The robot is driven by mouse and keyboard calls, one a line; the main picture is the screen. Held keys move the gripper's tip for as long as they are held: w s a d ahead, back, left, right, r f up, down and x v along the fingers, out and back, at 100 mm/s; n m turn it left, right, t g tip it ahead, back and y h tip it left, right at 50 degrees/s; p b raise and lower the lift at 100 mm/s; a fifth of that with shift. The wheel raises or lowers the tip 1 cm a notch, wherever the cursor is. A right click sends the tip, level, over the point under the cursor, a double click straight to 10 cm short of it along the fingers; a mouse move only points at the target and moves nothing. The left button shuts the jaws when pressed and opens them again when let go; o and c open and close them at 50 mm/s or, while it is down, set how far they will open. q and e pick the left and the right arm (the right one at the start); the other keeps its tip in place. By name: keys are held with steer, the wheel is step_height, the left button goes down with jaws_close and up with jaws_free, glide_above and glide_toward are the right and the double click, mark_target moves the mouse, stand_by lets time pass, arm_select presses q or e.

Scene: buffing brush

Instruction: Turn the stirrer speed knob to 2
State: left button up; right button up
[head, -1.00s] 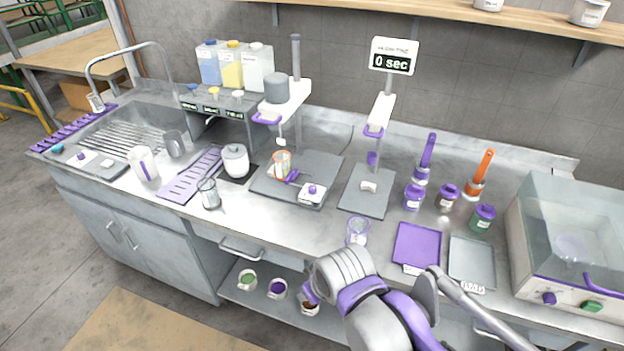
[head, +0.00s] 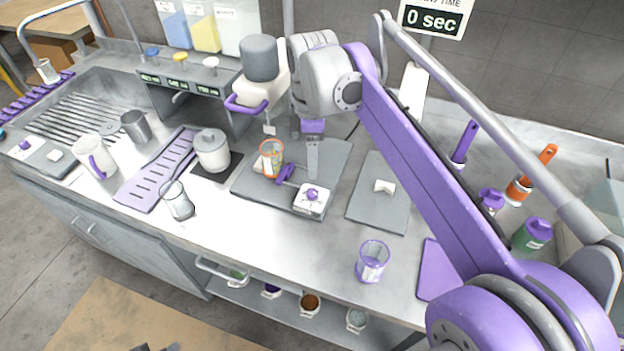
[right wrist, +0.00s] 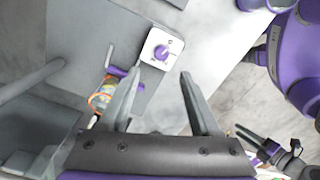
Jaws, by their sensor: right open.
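The stirrer's white control box (head: 308,204) sits on the front right corner of the grey stirrer base (head: 333,165). Its round purple speed knob (head: 312,194) is on top; the knob also shows in the right wrist view (right wrist: 162,53). The dial marks are too small to read. My right gripper (head: 312,172) points down over the base, just behind the box. In the right wrist view its two fingers (right wrist: 158,76) are apart and empty, with the knob beyond the gap between them. An orange-rimmed beaker (head: 271,153) stands left of the box.
A purple clamp piece (head: 285,174) lies between beaker and box. The stirrer's overhead arm (head: 252,88) stands behind the beaker. A grey plate (head: 378,208) with a small white piece lies to the right. A purple-rimmed beaker (head: 371,262) stands near the front edge.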

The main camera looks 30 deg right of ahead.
mark_target(313, 192)
step_height(313, 192, down, 10)
steer(key=shift+s+f+b, duration=0.1)
steer(key=shift+s+b, duration=0.05)
steer(key=shift+b, duration=0.25)
steer(key=shift+c, duration=0.3)
jaws_close()
